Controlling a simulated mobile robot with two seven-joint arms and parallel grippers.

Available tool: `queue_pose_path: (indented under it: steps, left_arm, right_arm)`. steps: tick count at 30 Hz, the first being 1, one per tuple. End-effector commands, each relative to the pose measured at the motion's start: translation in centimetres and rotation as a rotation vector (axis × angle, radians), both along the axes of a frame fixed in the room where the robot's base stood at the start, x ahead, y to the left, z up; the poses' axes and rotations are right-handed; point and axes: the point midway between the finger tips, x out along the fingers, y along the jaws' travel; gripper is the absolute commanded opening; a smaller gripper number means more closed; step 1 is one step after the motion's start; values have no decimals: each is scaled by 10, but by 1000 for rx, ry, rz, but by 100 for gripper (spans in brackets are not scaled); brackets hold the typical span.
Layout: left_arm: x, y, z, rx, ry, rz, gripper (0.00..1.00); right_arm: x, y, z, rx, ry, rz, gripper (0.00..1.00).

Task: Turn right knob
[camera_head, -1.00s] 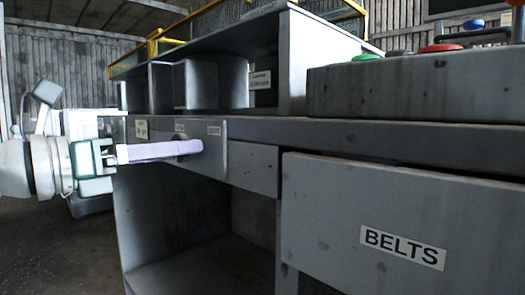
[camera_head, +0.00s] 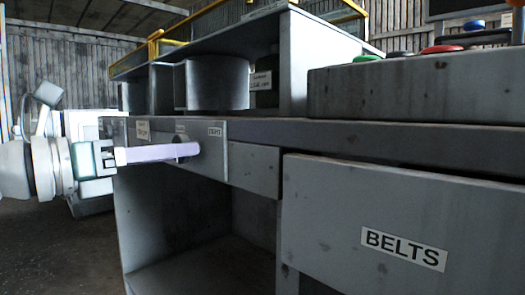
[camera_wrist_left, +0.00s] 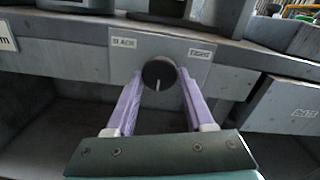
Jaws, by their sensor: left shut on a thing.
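A round black knob (camera_wrist_left: 158,73) with a pale pointer line sits on a grey panel (camera_wrist_left: 128,58), between a label reading "SLACK" on the left and one reading "TIGHT" on the right. The line points nearly straight down in the left wrist view. My left gripper (camera_wrist_left: 159,82) has its two lilac fingers on either side of this knob, shut on it. In the head view my left gripper (camera_head: 188,150) reaches in from the left to the panel, and its fingers partly hide the dark knob (camera_head: 180,138). My right gripper is not in view.
A drawer labelled "BELTS" (camera_head: 340,210) is at the right, below the bench top (camera_head: 400,140). A control box (camera_head: 420,88) with coloured buttons stands on top. An open shelf space (camera_head: 185,225) lies below the panel.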

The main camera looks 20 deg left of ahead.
Motion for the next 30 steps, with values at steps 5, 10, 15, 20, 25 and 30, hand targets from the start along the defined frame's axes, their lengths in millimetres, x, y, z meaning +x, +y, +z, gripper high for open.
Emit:
queue_pose_path:
  steps: [5,10,15,20,25,30]
  left_arm:
    - [0,0,1,-18,9,0,0]
    - [0,0,3,-79,35,-1,0]
    - [0,-1,5,-188,81,0,0]
    - [-1,-1,6,-322,138,1,0]
    - [-1,-1,6,-472,199,2,0]
    - [-1,-2,6,-621,260,2,0]
  right_arm:
    - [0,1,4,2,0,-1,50]
    - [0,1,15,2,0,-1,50]
    - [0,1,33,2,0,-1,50]
    - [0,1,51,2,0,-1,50]
    - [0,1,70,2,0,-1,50]
    - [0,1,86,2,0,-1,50]
